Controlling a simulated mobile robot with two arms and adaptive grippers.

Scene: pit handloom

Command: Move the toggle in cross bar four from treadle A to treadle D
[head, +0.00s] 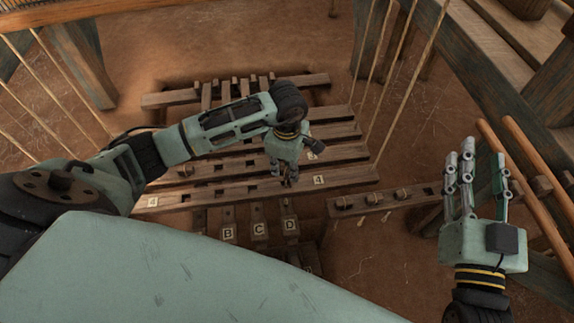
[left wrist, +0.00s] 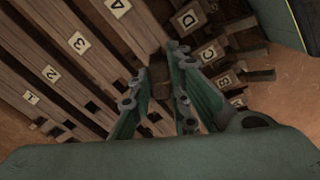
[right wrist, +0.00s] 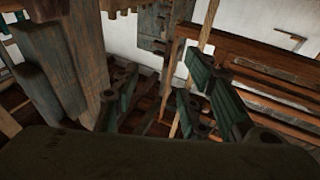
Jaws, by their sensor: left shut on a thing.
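Cross bar four (head: 345,176), a brown slotted wooden bar, is the nearest of the parallel bars; its 4 label also shows in the left wrist view (left wrist: 117,7). Treadle D (head: 290,226) is at the right of the labelled row. Treadle A (left wrist: 237,102) shows by its label in the left wrist view. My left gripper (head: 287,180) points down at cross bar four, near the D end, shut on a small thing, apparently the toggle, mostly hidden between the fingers. My right gripper (head: 478,165) is open and empty, fingers up, far to the right.
Treadles B (head: 228,232) and C (head: 259,230) lie between A and D. A short rail (head: 408,198) with several pegs is right of the bars. Cords hang on both sides. Wooden poles (head: 530,170) stand beside my right gripper.

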